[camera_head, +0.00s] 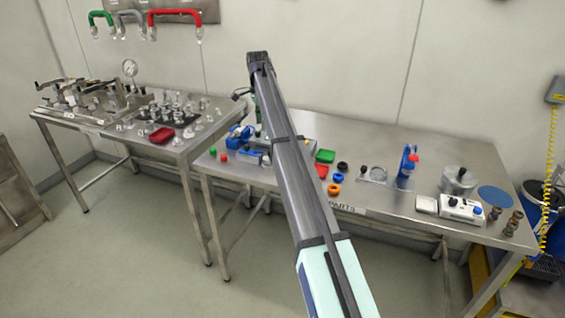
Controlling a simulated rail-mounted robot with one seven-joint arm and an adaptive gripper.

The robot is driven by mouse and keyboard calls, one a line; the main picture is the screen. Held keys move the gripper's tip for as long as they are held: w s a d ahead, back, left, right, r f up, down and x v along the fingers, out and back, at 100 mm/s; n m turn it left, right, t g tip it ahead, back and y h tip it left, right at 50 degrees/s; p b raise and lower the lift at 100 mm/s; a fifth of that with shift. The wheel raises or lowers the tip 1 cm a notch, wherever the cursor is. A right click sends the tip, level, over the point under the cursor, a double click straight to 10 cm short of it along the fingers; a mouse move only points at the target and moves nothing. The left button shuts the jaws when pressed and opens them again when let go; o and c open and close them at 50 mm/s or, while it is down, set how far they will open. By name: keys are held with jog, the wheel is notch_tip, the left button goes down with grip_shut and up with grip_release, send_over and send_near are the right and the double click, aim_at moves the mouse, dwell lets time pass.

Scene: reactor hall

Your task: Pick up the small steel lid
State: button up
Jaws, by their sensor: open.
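A steel pot (452,186) stands on the right part of the right steel table, with a round steel lid (452,174) and a dark knob on top. A smaller, shiny round piece (377,175) lies left of it, near a small dark knob. I cannot tell which of these is the small steel lid. My arm rises from the bottom middle across the right table. My gripper is not clearly visible; the arm hides part of the table's left half.
The right table (410,205) holds green and red trays, black and orange rings, a blue stand (407,165), a white device (462,209) and a blue disc (495,196). The left table (95,130) is crowded with small steel parts and a red tray (161,136).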

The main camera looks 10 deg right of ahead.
jog(key=shift+t, duration=0.3)
jog(key=f+p, duration=0.1)
jog(key=f, duration=0.2)
jog(key=d+f+p, duration=0.1)
jog(key=f, duration=0.2)
jog(key=w+d+f+p, duration=0.1)
jog(key=f, duration=0.2)
jog(key=shift+d+f, duration=0.15)
jog(key=shift+f, duration=0.1)
jog(key=shift+s+d+f+p, duration=0.15)
jog(key=shift+f+p, duration=1.15)
jog(key=shift+f, duration=1.35)
grip_shut()
